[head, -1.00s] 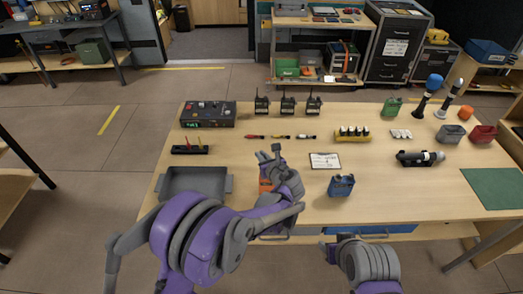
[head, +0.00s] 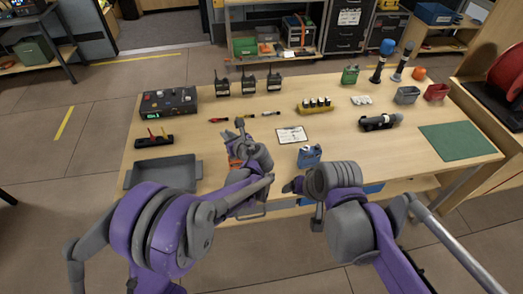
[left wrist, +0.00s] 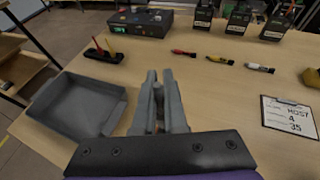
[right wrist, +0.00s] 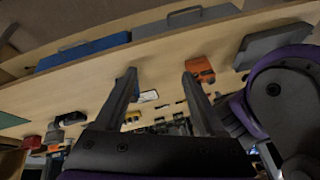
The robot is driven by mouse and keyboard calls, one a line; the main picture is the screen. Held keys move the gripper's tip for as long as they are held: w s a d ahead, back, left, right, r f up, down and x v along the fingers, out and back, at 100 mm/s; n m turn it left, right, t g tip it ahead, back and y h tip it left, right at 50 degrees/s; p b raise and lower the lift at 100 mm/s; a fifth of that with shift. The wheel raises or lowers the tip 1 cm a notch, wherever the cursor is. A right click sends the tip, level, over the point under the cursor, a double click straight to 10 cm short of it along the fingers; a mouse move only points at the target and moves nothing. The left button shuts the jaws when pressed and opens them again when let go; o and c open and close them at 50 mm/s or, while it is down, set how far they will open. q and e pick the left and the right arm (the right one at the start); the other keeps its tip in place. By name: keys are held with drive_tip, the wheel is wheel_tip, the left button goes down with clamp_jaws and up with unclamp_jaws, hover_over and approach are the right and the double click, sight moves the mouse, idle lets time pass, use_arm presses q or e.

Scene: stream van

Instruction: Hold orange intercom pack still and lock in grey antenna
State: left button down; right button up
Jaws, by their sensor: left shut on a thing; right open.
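The orange intercom pack (head: 235,162) stands on the table's near side, mostly hidden by my left gripper in the head view. It shows better in the right wrist view (right wrist: 199,69). My left gripper (head: 240,126) is at the pack; its fingers (left wrist: 160,76) are nearly together on a thin grey piece, apparently the grey antenna (left wrist: 158,104). Whether the antenna is seated in the pack is hidden. My right gripper (head: 291,186) is open and empty, right of the pack by the near edge. In its wrist view the pack is beside one finger (right wrist: 190,82), not between both.
A grey tray (head: 186,161) is left of the pack. A blue pack (head: 309,154) stands close to my right gripper. A clipboard (head: 291,135) lies behind. A holder (head: 154,140) carries red and yellow sticks. Radios (head: 248,83) stand farther back.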

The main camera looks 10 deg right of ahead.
drive_tip(key=w+a+f+m+g+y, duration=0.15)
drive_tip(key=w+m, duration=0.25)
drive_tip(key=w, duration=0.5)
drive_tip(key=w+a+f+m+g+y, duration=0.1)
drive_tip(key=w+a+f+m+y, duration=0.15)
drive_tip(key=w+m, duration=0.4)
drive_tip(key=w+f+m+g+y, duration=0.1)
drive_tip(key=w+f+y, duration=0.1)
drive_tip(key=w+f, duration=0.1)
drive_tip(key=w+f+m+y, duration=0.1)
drive_tip(key=w+f+y, duration=0.1)
drive_tip(key=w+f, duration=0.2)
drive_tip(key=w+f+m+g+y, duration=0.1)
drive_tip(key=w+f+m+y, duration=0.1)
drive_tip(key=w+f, duration=0.1)
drive_tip(key=shift+w+f+g+y, duration=0.25)
drive_tip(key=shift+g+y, duration=0.05)
drive_tip(key=shift+g, duration=0.05)
drive_tip(key=shift+x, duration=4.85)
clamp_jaws()
